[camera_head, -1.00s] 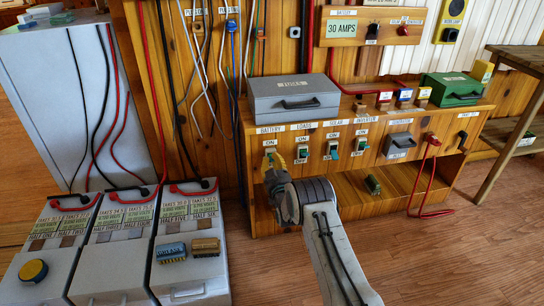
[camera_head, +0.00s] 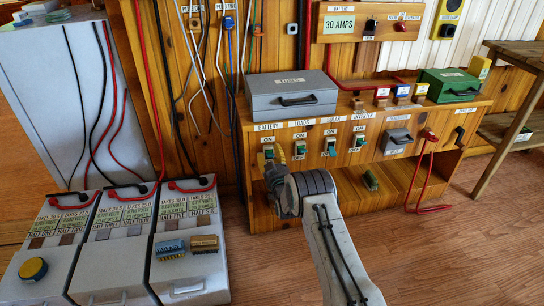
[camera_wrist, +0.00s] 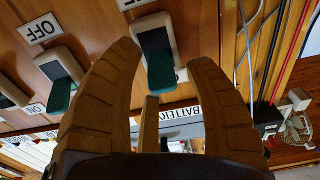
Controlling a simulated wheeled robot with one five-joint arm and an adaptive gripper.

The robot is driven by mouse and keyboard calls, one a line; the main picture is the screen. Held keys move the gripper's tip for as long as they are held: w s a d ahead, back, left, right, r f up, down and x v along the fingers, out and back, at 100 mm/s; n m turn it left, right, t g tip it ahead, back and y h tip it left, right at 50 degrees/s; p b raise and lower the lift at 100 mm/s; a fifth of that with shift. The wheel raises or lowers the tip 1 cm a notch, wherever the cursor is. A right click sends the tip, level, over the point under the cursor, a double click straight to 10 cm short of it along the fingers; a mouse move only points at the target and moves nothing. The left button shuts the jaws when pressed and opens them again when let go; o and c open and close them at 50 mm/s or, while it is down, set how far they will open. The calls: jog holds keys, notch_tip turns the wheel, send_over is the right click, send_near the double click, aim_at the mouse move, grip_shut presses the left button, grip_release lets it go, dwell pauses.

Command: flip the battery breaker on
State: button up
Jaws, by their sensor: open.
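The battery breaker (camera_head: 268,152) is the leftmost breaker on the front of the wooden bench, under its ON label. In the wrist view, which looks upside down, its pale body and green lever (camera_wrist: 160,70) show just beyond my fingers. The lever sits at the end of the breaker toward the BATTERY label (camera_wrist: 183,115). My gripper (camera_wrist: 168,58) is open, with one tan finger on each side of the lever's line. No contact with the lever shows. In the head view, my wrist hides most of my fingers, just below the breaker.
The loads breaker (camera_head: 299,149) is close on the right, with the solar (camera_head: 330,147) and inverter (camera_head: 357,142) breakers beyond. A grey case (camera_head: 292,95) stands on top of the bench. Batteries (camera_head: 118,245) stand at left. Cables (camera_wrist: 245,50) hang beside the battery breaker.

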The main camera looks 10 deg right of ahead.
jog(key=shift+s, duration=0.15)
jog(key=s, duration=1.1)
jog(key=shift+s+f, duration=0.3)
jog(key=shift+f, duration=0.05)
jog(key=shift+r, duration=0.1)
jog(key=s+r+g+p, duration=0.4)
jog(key=r+p, duration=0.6)
jog(key=r, duration=0.6)
jog(key=s+r+g+p, duration=0.35)
jog(key=r+p, duration=0.55)
jog(key=r, duration=0.7)
jog(key=s+r+g+p, duration=0.2)
jog(key=s+r+p, duration=0.4)
jog(key=s, duration=0.5)
jog(key=s+r+g+p, duration=0.3)
jog(key=s+r+p, duration=0.3)
jog(key=s, duration=0.6)
jog(key=s+r+g+p, duration=0.2)
jog(key=s+r+p, duration=0.4)
jog(key=s+r, duration=0.3)
jog(key=shift+s+a+r, duration=0.15)
jog(key=shift+s+r, duration=0.1)
jog(key=shift+s, duration=1)
